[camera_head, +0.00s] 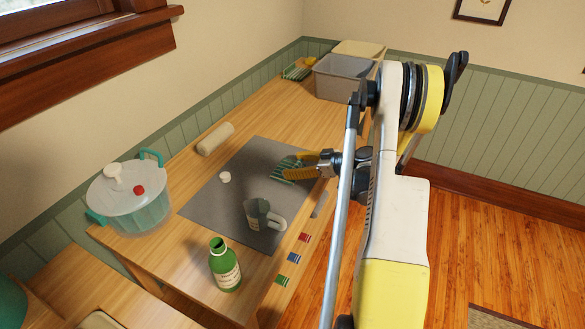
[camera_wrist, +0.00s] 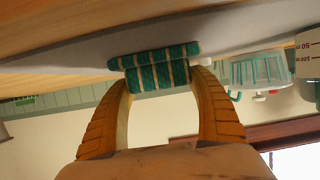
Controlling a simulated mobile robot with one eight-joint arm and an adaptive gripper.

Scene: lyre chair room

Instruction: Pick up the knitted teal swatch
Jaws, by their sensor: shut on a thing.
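The knitted teal swatch (camera_head: 284,171) has pale stripes and is at the right part of the grey mat (camera_head: 215,195). In the wrist view the swatch (camera_wrist: 158,68) looks folded or rolled into a thick bundle. My gripper (camera_head: 288,166) has its yellow fingers at the swatch. In the wrist view my gripper (camera_wrist: 162,82) is shut on it, one finger at each side. The swatch is close to the mat; I cannot tell whether it still touches. My fingers hide part of it in the head view.
A lidded clear pot (camera_head: 130,198) is at the left, a beige roll (camera_head: 215,138) behind the mat. A grey bin (camera_head: 342,77) stands at the back.

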